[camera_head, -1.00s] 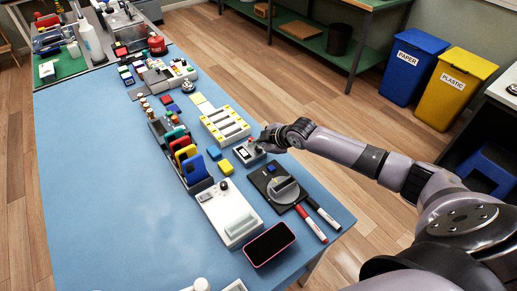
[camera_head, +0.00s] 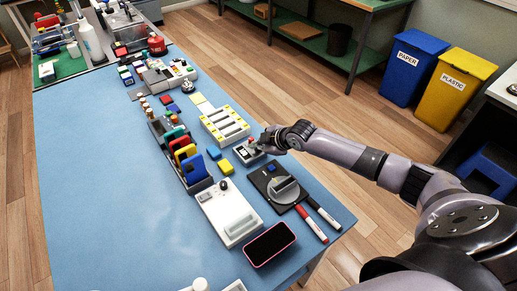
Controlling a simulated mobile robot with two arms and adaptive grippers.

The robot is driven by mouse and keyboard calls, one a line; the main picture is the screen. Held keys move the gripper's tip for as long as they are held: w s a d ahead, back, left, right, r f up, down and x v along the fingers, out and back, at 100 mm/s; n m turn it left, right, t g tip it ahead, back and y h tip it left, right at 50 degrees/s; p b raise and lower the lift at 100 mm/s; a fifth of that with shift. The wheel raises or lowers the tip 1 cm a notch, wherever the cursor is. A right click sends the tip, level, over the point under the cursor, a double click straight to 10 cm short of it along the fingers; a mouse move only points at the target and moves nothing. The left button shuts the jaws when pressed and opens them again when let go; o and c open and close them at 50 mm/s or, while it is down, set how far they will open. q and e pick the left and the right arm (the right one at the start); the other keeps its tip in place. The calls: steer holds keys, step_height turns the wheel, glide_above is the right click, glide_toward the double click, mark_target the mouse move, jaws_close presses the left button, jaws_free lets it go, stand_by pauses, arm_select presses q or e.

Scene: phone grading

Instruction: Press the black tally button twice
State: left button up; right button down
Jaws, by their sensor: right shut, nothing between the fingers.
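A small grey box (camera_head: 243,155), which looks like the tally counter, lies on the blue table (camera_head: 100,180) near its right edge. It has a pale window and small dark and red details on top. My right gripper (camera_head: 260,147) is shut and empty, with its fingertips pointing down at the right end of this box. The fingers hide that end, so the black button is not clearly seen. I cannot tell whether the fingertips touch it. My left gripper is out of view.
A white tray with yellow-marked slots (camera_head: 224,126) stands just behind the box. A black plate with a grey disc (camera_head: 285,190), a blue block (camera_head: 225,167) and a yellow block (camera_head: 221,153) lie close by. A phone (camera_head: 269,244) lies in front. The table's left side is clear.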

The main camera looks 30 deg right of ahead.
mark_target(257, 151)
steer(key=shift+s+f, duration=0.1)
steer(key=shift+r+p, duration=0.9)
steer(key=shift+r, duration=0.05)
step_height(257, 151, up, 5)
steer(key=p, duration=0.4)
steer(key=shift+p, duration=0.3)
stand_by(1.6)
step_height(257, 151, up, 4)
steer(key=b, duration=0.3)
steer(key=shift+f+b, duration=0.15)
steer(key=shift+b, duration=0.2)
